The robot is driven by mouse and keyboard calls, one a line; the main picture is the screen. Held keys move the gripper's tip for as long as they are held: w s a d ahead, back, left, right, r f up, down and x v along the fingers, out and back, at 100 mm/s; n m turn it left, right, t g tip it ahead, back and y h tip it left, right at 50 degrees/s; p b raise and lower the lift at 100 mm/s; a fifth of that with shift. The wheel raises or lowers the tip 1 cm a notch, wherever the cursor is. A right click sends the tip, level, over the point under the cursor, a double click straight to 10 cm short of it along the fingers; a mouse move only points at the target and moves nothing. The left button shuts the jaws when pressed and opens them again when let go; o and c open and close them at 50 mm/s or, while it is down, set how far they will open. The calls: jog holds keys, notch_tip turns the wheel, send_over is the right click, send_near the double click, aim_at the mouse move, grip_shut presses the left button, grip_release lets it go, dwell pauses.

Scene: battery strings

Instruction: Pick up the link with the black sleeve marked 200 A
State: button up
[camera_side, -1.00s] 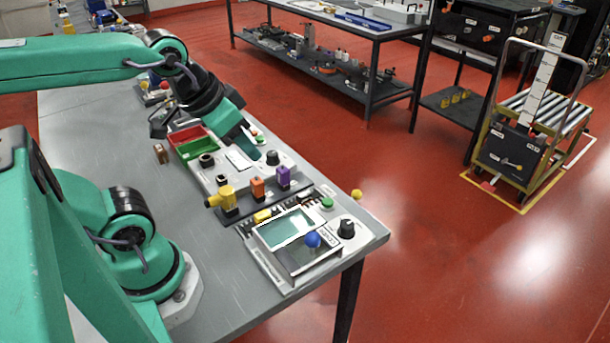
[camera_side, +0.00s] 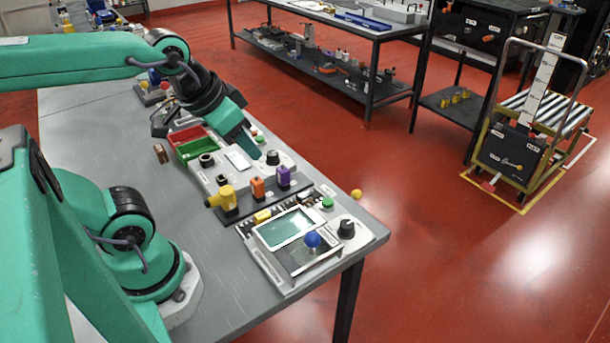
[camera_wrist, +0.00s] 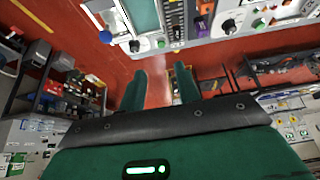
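I cannot make out a link marked 200 A in either view, as no sleeve marking is readable. A small brown block with a darker part (camera_side: 161,153) stands alone on the grey bench in the side view, left of the trays; I cannot tell whether it is a link. My gripper (camera_side: 253,150) hangs above the row of panels, pointing down to the right. In the wrist view my gripper (camera_wrist: 160,85) shows two green fingers apart with nothing between them, and red floor beyond.
The grey bench (camera_side: 90,120) has bare room left of the panels. A red tray (camera_side: 183,135) and green tray (camera_side: 200,149) lie beside the gripper. Yellow (camera_side: 223,198), orange (camera_side: 257,187) and purple (camera_side: 283,177) pieces stand on a dark strip. A screen unit (camera_side: 262,268) sits at the front.

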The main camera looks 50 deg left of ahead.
jog(key=w, duration=0.1)
jog(key=g, duration=0.5)
send_over(302, 194)
notch_tip(302, 194, down, 15)
jog(key=shift+s+d+r, duration=0.1)
jog(key=shift+d, duration=0.05)
jog(key=shift+f+g, duration=0.3)
jog(key=shift+f, duration=4.05)
jog(key=shift+c, duration=0.4)
grip_shut()
